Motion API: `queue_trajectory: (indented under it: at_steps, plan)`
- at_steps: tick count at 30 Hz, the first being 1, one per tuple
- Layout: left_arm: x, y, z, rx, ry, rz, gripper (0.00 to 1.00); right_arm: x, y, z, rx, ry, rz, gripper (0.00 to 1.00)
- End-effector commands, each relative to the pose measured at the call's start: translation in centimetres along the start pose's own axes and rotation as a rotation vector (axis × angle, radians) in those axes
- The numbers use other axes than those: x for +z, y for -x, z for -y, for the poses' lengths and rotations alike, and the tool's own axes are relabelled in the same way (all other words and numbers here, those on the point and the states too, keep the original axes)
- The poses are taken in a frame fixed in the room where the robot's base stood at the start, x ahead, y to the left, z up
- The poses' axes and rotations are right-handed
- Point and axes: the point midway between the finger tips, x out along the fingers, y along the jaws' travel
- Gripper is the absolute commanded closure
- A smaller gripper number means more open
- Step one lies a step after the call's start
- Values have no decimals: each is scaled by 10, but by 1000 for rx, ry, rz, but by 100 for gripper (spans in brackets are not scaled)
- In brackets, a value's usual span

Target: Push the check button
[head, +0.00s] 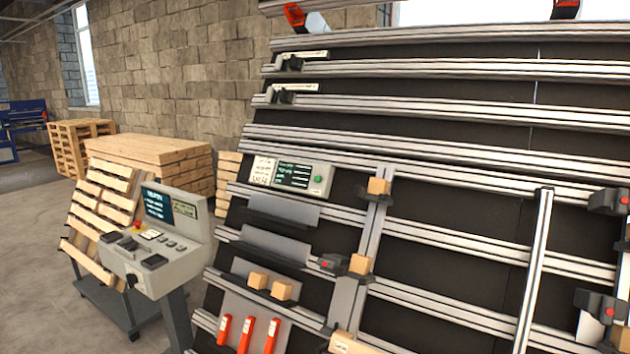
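A pale control box (290,175) is fixed to the sloped rail frame near the middle of the view. It has a white label on its left, a dark screen with green text, and a round green button (319,180) at its right end. A grey console (185,258) stands on a post left of the frame, with a lit screen, a red knob and several small buttons. I cannot read which button is labelled check. Neither of my grippers is in view.
The sloped frame (440,70) of metal rails fills the right side. It carries wooden blocks (379,187), black clamps with red buttons (608,201) and several red-orange handles (247,334). Wooden pallets (150,150) stand behind the console. Open floor (30,240) lies at the left.

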Motion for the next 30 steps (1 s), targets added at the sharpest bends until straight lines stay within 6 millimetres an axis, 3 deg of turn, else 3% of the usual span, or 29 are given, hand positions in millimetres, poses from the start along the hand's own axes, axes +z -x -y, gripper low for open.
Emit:
queue_trajectory:
  at_steps: [9,19,30]
  plan:
    - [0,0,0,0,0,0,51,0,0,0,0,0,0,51]
    - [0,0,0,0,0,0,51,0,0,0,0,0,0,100]
    - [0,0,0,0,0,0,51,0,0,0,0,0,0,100]
